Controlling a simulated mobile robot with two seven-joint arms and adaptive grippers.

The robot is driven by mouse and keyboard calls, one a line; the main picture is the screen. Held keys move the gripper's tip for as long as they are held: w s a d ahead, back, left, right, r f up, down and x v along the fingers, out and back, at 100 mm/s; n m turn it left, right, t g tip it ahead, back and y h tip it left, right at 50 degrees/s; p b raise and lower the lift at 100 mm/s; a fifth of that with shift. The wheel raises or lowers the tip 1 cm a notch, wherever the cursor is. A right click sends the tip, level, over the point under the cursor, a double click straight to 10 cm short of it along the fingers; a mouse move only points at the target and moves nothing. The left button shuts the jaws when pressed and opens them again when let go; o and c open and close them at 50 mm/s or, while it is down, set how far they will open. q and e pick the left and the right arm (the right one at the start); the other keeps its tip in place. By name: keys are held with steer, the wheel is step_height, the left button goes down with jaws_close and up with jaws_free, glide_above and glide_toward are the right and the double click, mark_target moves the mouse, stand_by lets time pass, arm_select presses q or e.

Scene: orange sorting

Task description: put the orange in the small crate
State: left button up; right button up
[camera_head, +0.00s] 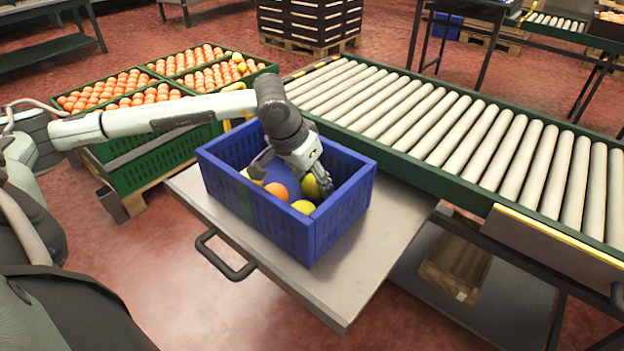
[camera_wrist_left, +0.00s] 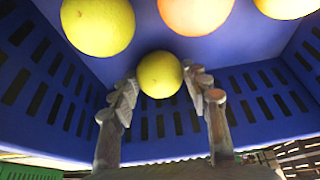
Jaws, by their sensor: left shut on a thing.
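A blue crate (camera_head: 283,228) with slotted walls stands on a grey metal table. Inside lies an orange (camera_head: 277,190) between two yellow fruits, one at the left (camera_head: 252,175) and one at the front (camera_head: 303,207). The same row shows in the left wrist view, with the orange (camera_wrist_left: 195,12) in the middle. My left gripper (camera_head: 319,182) reaches down into the crate. It is shut on another yellow fruit (camera_wrist_left: 160,75), which sits between its fingers, apart from the orange. My right gripper is not in view.
The grey table (camera_head: 375,255) has bare room right of the crate. A roller conveyor (camera_head: 450,130) runs behind it. Green crates (camera_head: 160,155) filled with oranges stand at the left. Dark stacked crates (camera_head: 308,20) stand at the back.

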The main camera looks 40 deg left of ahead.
arm_select(q)
steer(key=o, duration=1.2)
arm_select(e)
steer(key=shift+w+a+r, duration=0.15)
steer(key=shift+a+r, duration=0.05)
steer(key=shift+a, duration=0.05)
arm_select(q)
steer(key=shift+s+r, duration=0.15)
steer(key=shift+r, duration=0.5)
steer(key=v, duration=1.1)
steer(key=shift+p, duration=0.35)
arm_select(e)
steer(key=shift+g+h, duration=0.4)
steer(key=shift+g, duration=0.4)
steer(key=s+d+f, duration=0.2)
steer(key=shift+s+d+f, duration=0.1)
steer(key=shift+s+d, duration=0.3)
arm_select(q)
steer(key=shift+f, duration=0.1)
